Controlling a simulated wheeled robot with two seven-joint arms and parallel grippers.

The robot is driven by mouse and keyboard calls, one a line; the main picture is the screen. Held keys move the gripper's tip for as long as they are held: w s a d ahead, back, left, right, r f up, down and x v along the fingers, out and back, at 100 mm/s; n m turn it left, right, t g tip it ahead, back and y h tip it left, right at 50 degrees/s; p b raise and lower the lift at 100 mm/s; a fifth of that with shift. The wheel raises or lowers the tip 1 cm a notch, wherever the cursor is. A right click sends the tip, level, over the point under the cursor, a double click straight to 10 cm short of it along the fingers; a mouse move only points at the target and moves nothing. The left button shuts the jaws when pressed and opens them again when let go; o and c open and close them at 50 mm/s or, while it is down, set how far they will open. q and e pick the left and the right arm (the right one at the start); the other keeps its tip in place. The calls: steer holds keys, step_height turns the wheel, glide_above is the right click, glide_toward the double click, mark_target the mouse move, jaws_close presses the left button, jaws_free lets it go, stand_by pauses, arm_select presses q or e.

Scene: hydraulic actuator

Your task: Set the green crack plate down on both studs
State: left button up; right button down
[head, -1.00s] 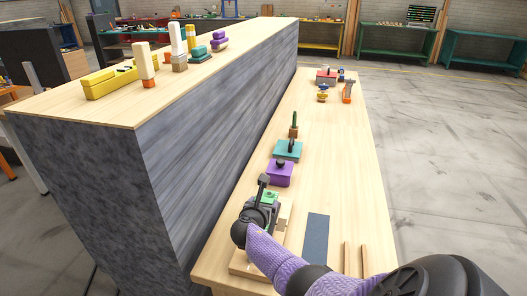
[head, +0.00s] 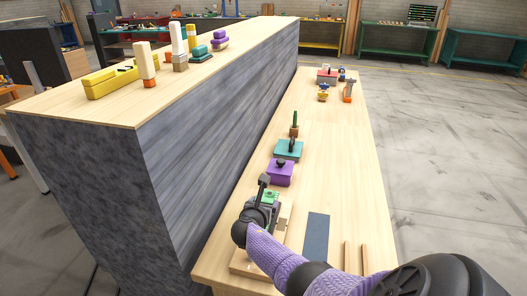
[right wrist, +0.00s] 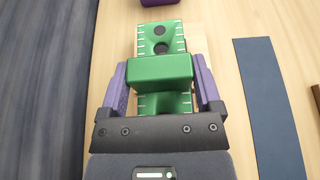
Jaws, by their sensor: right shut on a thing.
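The green crack plate (right wrist: 161,38) shows in the right wrist view, with white tick marks along its edges and two dark round spots near its far end. I cannot tell whether these are holes or stud tops. My right gripper (right wrist: 161,75) is shut on the plate's raised green block, one purple finger on each side. In the head view the plate (head: 271,194) is partly covered by my right gripper (head: 262,201), low over the wooden base (head: 241,268). Whether the plate rests on the studs is hidden. My left gripper is out of view.
A purple block (head: 280,172) and a teal block (head: 288,149) stand farther along the bench. A dark blue strip (head: 316,236) and two wooden rails (head: 357,258) lie to the right. A raised shelf (head: 225,95) with a tall grey side borders the left.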

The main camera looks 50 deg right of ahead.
steer(key=shift+f, duration=0.15)
steer(key=shift+f+b, duration=1.1)
steer(key=shift+f, duration=0.05)
steer(key=shift+r, duration=0.1)
step_height(320, 180, up, 3)
steer(key=p, duration=0.2)
steer(key=shift+p, duration=0.35)
steer(key=shift+f, duration=0.3)
steer(key=shift+s, duration=0.1)
